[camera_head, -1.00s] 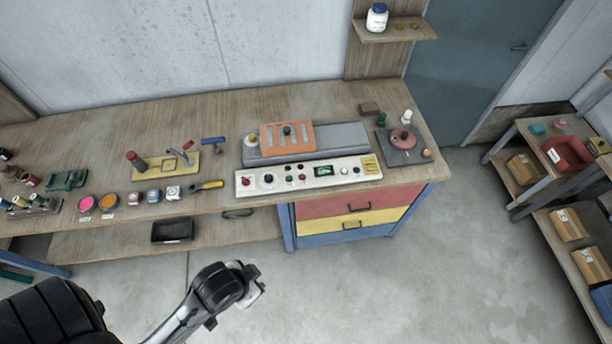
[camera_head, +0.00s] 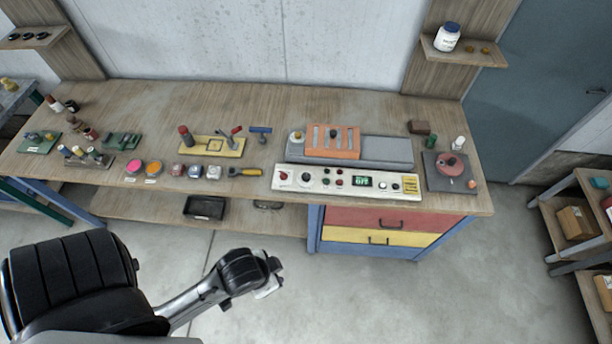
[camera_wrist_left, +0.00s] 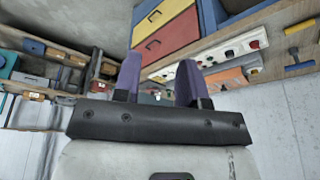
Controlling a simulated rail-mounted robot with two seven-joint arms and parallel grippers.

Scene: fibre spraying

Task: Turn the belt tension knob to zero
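A white control panel (camera_head: 325,182) lies along the front edge of the bench. It carries a red knob (camera_head: 283,176) at its left end, a dark round knob (camera_head: 306,178) beside it, several small buttons, a green display (camera_head: 362,182) and a small knob (camera_head: 396,186) near the yellow label. Which one is the belt tension knob I cannot read. The panel also shows in the left wrist view (camera_wrist_left: 217,52). My left gripper (camera_head: 268,288) is in front of the bench, well apart from the panel. Its purple fingers (camera_wrist_left: 157,78) are spread and empty. My right gripper is not visible.
An orange slotted plate (camera_head: 333,142) on a grey bed stands behind the panel. Drawers (camera_head: 375,221) are under it. A yellow-handled tool (camera_head: 245,171) lies left of the panel. A black tray (camera_head: 204,207) is on the lower shelf. The floor before the bench is clear.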

